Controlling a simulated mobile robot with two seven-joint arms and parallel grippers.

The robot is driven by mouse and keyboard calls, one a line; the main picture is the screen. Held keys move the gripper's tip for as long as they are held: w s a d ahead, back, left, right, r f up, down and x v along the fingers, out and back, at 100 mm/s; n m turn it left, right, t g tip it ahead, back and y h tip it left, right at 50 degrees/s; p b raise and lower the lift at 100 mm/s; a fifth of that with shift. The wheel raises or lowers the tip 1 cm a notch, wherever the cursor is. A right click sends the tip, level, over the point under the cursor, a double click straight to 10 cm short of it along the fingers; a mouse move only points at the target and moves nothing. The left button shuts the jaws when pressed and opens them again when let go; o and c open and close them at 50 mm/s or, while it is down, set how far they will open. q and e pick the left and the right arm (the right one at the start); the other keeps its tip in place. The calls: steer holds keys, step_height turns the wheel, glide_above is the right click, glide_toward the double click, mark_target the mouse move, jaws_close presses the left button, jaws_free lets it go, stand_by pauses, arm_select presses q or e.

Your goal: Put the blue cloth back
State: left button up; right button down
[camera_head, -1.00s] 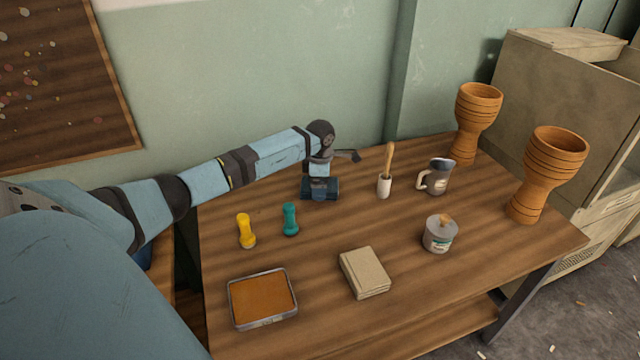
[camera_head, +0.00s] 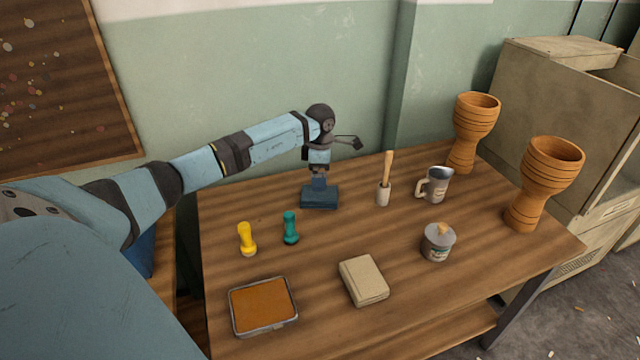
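The blue cloth (camera_head: 320,199) looks like a flat, folded dark blue block and lies on the wooden table (camera_head: 390,240), near its back edge. My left gripper (camera_head: 319,183) points down just above the cloth's middle. Its fingertips are small and dark against the cloth, so their gap and any touch are not clear. My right gripper is not in view.
A yellow stamp-like piece (camera_head: 247,240) and a teal one (camera_head: 290,228) stand in front. An orange-filled tray (camera_head: 262,331), beige folded block (camera_head: 363,280), tin (camera_head: 438,243), pestle cup (camera_head: 384,192), jug (camera_head: 434,185) and two goblet drums (camera_head: 474,130) (camera_head: 544,182) stand around.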

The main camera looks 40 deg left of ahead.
mark_target(320, 193)
arm_select(q)
step_height(320, 193, up, 5)
steer(key=shift+p, duration=0.35)
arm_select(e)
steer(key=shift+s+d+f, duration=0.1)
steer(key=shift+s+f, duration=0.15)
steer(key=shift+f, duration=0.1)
